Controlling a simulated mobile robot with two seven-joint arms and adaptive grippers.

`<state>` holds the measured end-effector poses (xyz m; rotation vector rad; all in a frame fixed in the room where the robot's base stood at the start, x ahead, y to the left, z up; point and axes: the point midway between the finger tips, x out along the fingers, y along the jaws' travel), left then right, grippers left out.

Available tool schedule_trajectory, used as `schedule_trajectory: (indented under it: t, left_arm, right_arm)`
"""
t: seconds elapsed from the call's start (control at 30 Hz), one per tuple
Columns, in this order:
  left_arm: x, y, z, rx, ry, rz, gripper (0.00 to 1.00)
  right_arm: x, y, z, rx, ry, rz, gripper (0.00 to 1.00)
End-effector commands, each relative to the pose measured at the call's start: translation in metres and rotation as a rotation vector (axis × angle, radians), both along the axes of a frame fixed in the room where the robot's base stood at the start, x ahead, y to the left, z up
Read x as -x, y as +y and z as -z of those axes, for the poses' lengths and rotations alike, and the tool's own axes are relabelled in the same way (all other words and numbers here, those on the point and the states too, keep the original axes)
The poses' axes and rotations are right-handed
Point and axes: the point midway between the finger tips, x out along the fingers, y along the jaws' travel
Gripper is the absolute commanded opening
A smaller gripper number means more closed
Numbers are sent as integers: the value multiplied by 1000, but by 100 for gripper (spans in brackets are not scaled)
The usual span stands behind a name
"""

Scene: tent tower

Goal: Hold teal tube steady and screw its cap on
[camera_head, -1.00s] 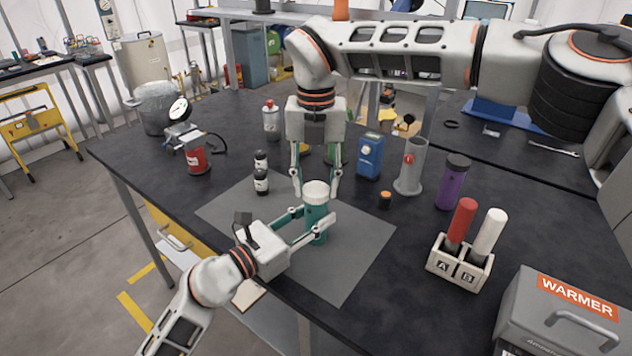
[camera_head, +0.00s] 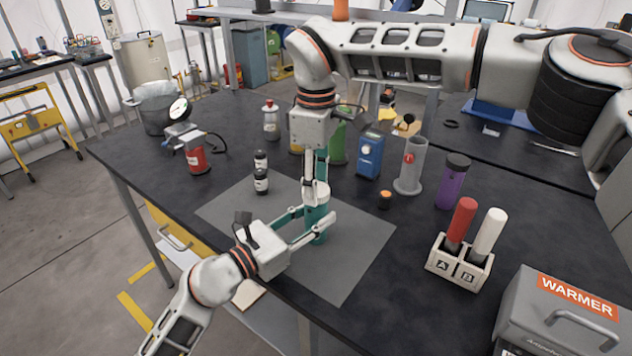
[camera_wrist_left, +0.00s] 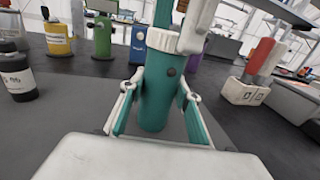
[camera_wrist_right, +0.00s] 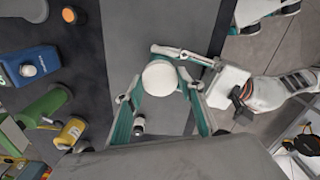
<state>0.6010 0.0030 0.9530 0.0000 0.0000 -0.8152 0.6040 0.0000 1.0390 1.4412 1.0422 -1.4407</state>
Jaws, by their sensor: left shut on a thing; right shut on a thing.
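The teal tube (camera_head: 318,228) stands upright on the grey mat (camera_head: 355,268); it also shows in the left wrist view (camera_wrist_left: 156,100). My left gripper (camera_head: 318,222) is shut around the tube's body from the front left. The white cap (camera_wrist_left: 162,40) sits on top of the tube; in the right wrist view it is a round white disc (camera_wrist_right: 160,78). My right gripper (camera_wrist_right: 158,75) points straight down and is shut on the cap, with one finger on each side. In the head view its fingers partly hide the cap. Whether the cap is fully seated cannot be told.
A white A/B rack (camera_head: 459,264) and a grey warmer (camera_head: 555,315) are at right. The mat's front right is clear.

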Motion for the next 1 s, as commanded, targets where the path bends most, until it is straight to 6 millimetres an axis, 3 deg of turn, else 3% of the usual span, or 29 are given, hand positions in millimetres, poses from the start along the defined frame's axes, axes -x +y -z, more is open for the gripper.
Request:
schedule_trajectory:
  t: [0.1, 0.3, 0.67, 0.7, 0.77, 1.0]
  left_arm:
    - [0, 0, 1, -1, 1, -1, 0]
    - [0, 0, 1, 0, 1, -1, 0]
    - [0, 0, 1, -1, 1, -1, 0]
    - [0, 0, 1, -1, 1, -1, 0]
    - [0, 0, 1, -1, 1, -1, 0]
    - [0, 0, 1, -1, 1, 0, 0]
  right_arm:
    - [0, 0, 0, -1, -1, 208, 28]
    - [0, 0, -1, -1, -1, 445, 28]
    - [0, 0, -1, 0, -1, 495, 28]
    - [0, 0, -1, 0, -1, 495, 40]
    - [0, 0, -1, 0, -1, 495, 55]
    - [0, 0, 0, 0, -1, 493, 55]
